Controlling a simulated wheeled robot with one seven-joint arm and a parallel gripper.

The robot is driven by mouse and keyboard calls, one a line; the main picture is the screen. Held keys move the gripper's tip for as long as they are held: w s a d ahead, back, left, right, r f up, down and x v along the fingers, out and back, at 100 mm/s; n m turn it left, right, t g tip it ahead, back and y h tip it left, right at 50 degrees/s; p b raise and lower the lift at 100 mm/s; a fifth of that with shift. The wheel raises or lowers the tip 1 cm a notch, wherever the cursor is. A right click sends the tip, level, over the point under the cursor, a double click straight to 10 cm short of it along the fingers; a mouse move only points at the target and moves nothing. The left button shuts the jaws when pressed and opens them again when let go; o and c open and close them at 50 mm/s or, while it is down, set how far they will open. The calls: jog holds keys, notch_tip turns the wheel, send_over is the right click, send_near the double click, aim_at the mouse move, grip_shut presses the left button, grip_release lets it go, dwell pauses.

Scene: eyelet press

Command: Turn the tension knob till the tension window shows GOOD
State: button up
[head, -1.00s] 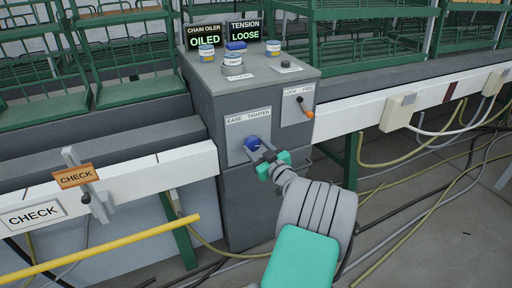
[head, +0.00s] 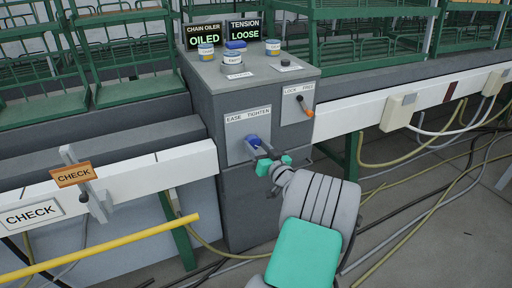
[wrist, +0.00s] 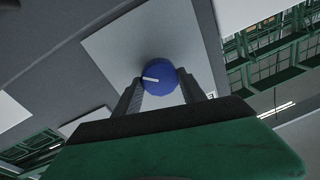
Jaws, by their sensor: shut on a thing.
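The blue tension knob (head: 253,140) sits on the front of the grey cabinet, under a label reading EASE and TIGHTEN (head: 248,119). My gripper (head: 261,148) is at the knob with its fingers shut on its sides. The tension window (head: 245,30) on top of the cabinet reads LOOSE.
The chain oiler window (head: 205,36) beside it reads OILED. A lock lever with an orange tip (head: 307,112) is on the cabinet front, right of the knob. Several small tins and a dark button (head: 286,63) are on the cabinet top. A yellow bar (head: 110,248) crosses the lower left.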

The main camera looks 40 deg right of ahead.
jog(key=shift+m, duration=1.3)
jog(key=o, duration=1.4)
jog(key=shift+c, duration=0.2)
jog(key=v, duration=0.8)
jog(key=shift+p, duration=0.3)
jog(key=shift+w+d, duration=0.1)
